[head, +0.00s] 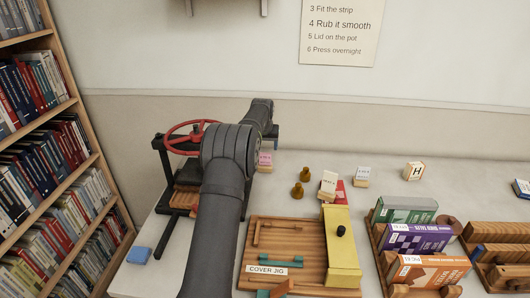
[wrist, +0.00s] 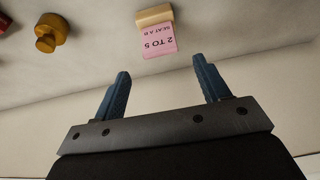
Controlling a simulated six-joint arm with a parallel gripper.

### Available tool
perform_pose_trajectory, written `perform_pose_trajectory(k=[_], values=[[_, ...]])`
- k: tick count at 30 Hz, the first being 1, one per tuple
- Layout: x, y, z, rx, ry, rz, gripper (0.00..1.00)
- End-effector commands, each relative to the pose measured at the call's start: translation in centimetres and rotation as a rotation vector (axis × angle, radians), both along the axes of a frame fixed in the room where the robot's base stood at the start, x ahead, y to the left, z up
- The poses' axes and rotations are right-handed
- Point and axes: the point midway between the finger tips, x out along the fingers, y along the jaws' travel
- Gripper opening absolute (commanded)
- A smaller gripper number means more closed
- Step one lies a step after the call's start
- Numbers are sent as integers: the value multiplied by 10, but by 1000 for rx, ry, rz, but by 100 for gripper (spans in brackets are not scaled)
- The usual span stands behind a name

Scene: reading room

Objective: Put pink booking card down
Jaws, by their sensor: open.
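The pink booking card (wrist: 159,41) reads "2 TO 5" and sits in a small wooden block (wrist: 154,15) in the wrist view. In the head view the card (head: 265,158) and its block are just right of my arm, on the table near the wall. My gripper (wrist: 163,79) is open, its two blue fingers apart with nothing between them. The card lies beyond the fingertips, roughly centred between them, and is not touching them. In the head view the gripper is mostly hidden behind my arm.
Brass-coloured knobs (head: 297,190) and other card blocks (head: 362,177) stand to the right. A press with a red wheel (head: 190,135) is left of my arm. The cover jig (head: 285,234), a yellow box (head: 342,250) and boxed books (head: 418,238) fill the front.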

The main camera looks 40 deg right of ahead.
Motion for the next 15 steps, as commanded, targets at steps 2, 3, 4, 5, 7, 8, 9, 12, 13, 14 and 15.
perform_pose_trajectory(k=[2, 3, 4, 5, 7, 8, 9, 12, 13, 14, 15], values=[[-4, 4, 14, 0, 0, 0, 69], [-6, 6, 20, 0, 0, 0, 69], [-7, 7, 23, 0, 0, 0, 69], [-8, 8, 26, 0, 0, 0, 69], [-10, 9, 33, 0, 0, 0, 69], [-10, 10, 35, 0, 0, 0, 69], [-11, 11, 37, 0, 0, 0, 69], [-12, 12, 39, 1, 1, 0, 69], [-12, 12, 39, 1, 1, 0, 69], [-12, 12, 39, 1, 1, 0, 69], [-12, 12, 39, 1, 1, 0, 69]])
